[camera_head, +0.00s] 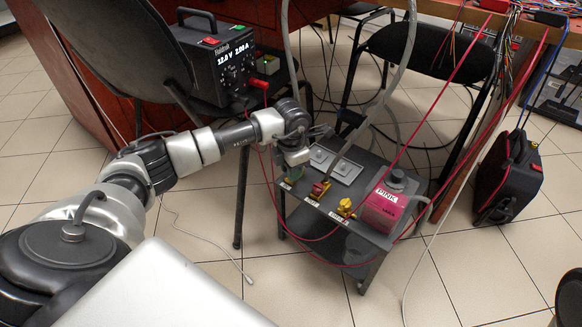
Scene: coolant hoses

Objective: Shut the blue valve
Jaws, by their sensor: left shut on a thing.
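My left gripper (293,160) reaches down over the left end of the front edge of a small dark cart (345,236). It is shut on the leftmost valve (291,177), which is mostly hidden under it. I cannot make out a blue handle there. To its right on the same edge are a valve with red and yellow parts (319,189) and a yellow valve (345,208). White labels lie in front of them. My right gripper is not in view.
A pink box (384,208) marked PINK stands at the cart's right end. Hoses rise from the cart, and red cables hang around it. A power supply (222,62) stands behind left, and a black bag (508,176) right. The tiled floor in front is mostly clear.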

